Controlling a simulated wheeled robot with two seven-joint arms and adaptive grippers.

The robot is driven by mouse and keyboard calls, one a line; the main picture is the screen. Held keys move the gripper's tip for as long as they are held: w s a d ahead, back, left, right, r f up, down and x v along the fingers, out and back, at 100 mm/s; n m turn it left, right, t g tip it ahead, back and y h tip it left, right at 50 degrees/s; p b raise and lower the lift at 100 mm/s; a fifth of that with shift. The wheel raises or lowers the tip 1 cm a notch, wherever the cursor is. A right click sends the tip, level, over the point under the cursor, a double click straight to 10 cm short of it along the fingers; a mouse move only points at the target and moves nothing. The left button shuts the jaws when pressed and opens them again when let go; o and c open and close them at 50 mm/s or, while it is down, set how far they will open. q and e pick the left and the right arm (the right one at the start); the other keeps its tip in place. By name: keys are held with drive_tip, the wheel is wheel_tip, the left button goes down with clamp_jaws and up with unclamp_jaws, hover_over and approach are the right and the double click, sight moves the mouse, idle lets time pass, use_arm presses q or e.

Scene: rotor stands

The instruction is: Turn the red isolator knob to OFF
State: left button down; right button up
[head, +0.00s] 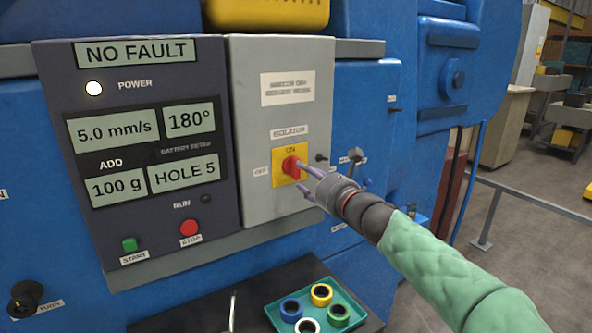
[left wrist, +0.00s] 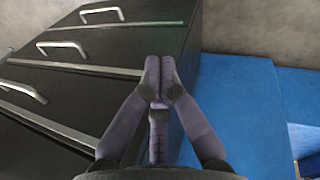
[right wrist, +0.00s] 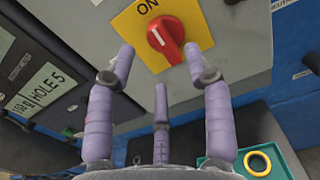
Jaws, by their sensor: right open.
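The red isolator knob (head: 291,166) sits on a yellow plate (head: 279,178) on the grey panel. ON is marked above it and OFF to its left. In the right wrist view the knob (right wrist: 166,37) has a white mark on the side toward ON. My right gripper (head: 303,178) is open just in front of the plate. In the right wrist view its two upper fingers (right wrist: 158,52) stand either side of the knob's lower part, with a gap to it. My left gripper (left wrist: 159,70) shows only in its wrist view, fingertips together, nothing visible between them.
The dark display panel (head: 150,215) with green START and red STOP buttons is left of the isolator. A teal tray (head: 268,313) with several coloured rings lies below. Small dark knobs (head: 355,155) stick out right of the isolator. Black drawers (left wrist: 100,70) are beside my left gripper.

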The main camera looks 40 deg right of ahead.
sight(297, 168)
drive_tip(key=w, duration=0.5)
drive_tip(key=shift+w+d, duration=0.3)
drive_tip(key=shift+w, duration=0.1)
clamp_jaws()
